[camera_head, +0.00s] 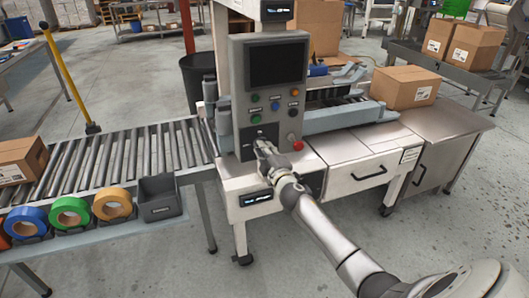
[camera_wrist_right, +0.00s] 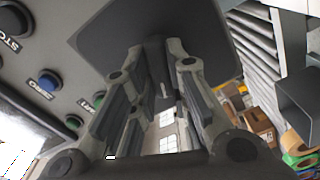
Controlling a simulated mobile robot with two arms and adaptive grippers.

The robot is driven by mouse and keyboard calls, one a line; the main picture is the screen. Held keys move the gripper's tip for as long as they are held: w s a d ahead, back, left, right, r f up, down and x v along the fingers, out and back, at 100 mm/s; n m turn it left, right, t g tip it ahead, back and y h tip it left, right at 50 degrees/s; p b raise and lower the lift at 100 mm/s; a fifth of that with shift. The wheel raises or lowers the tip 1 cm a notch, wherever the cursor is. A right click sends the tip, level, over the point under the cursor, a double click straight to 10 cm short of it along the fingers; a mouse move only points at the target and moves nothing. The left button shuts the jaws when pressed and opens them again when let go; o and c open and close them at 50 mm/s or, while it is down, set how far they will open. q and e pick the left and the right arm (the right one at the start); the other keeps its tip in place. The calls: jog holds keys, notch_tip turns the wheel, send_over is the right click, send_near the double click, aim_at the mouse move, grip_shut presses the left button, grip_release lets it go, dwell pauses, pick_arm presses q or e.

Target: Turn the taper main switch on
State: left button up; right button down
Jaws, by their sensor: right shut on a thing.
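The grey control panel (camera_head: 272,85) of the taper stands beside the roller conveyor, with a dark screen and coloured buttons. The main switch (camera_wrist_right: 115,32) shows in the right wrist view as a dark square plate with a dark grip standing out between my fingers. My right gripper (camera_head: 262,147) reaches the panel's lower part, and it also shows in the right wrist view (camera_wrist_right: 158,65). It is shut on the switch's grip. In the head view the gripper covers much of the switch, and I cannot read its setting. My left gripper is not in view.
A red button (camera_head: 298,145) sits right of my gripper. Blue (camera_wrist_right: 48,82) and green buttons sit close beside the fingers in the wrist view. A grey bin (camera_head: 160,198) and coloured tape rolls (camera_head: 112,204) line the conveyor (camera_head: 120,160). A carton (camera_head: 405,87) stands right.

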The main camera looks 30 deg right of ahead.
jog(key=shift+f+m+p, duration=0.1)
jog(key=shift+m+p, duration=1.2)
jog(key=shift+m, duration=5.7)
jog(key=c, duration=1.4)
grip_release()
jog(key=shift+s, duration=0.1)
jog(key=v, duration=1.1)
jog(key=shift+s, duration=0.4)
